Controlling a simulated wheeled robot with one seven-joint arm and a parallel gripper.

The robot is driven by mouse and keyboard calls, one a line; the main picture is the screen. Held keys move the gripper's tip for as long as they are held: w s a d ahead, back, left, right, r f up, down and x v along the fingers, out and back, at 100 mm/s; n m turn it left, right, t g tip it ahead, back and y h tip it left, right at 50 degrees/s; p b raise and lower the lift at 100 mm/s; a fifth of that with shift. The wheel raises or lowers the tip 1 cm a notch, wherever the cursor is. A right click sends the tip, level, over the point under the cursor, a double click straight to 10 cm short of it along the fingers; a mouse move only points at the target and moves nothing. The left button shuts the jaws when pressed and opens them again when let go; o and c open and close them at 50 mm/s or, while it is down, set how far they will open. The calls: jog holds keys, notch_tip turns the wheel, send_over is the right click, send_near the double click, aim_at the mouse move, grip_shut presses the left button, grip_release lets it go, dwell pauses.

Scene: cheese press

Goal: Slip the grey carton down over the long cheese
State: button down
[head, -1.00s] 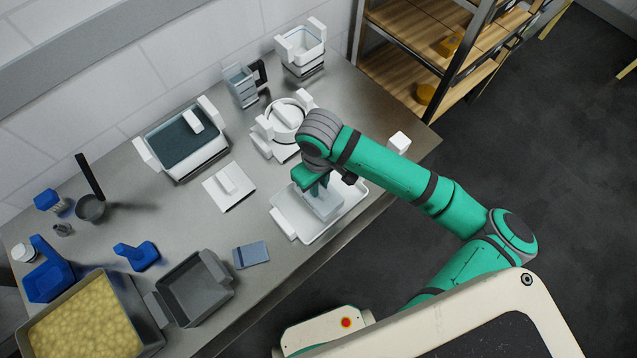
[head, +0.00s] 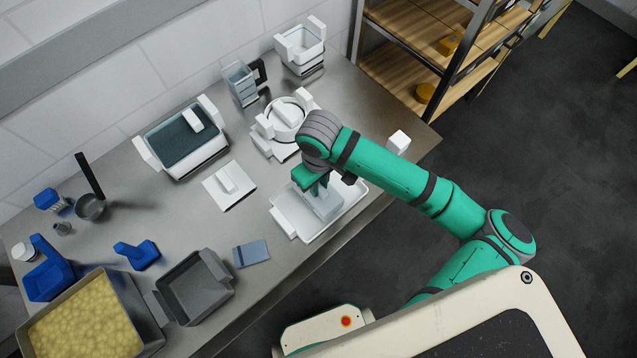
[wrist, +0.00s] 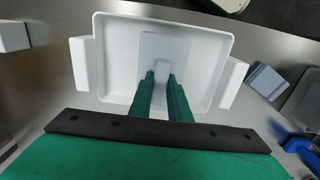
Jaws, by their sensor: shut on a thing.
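The light grey carton (head: 326,205) stands in the white tray (head: 281,223), below my gripper (head: 319,186). In the wrist view, the grey carton (wrist: 165,47) shows as a pale rectangle inside the white tray (wrist: 101,55), apart from the tray's side walls. My gripper (wrist: 163,77) is shut on the carton, with a narrow gap between its green fingers. I cannot see the long cheese; the carton or my arm may hide it. I cannot tell whether the carton's lower edge touches the tray floor.
A white round mould (head: 288,117), a white lid (head: 229,186) and a white block (head: 398,143) surround the tray. A blue-grey flat piece (head: 250,253) and a grey tray (head: 196,288) lie to the left. The counter's front edge is close to the tray.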

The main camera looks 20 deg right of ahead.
jog(key=shift+f, duration=0.25)
jog(key=c, duration=1.6)
grip_release()
jog(key=shift+r, duration=0.1)
jog(key=shift+r, duration=4.85)
jog(key=shift+d, duration=0.1)
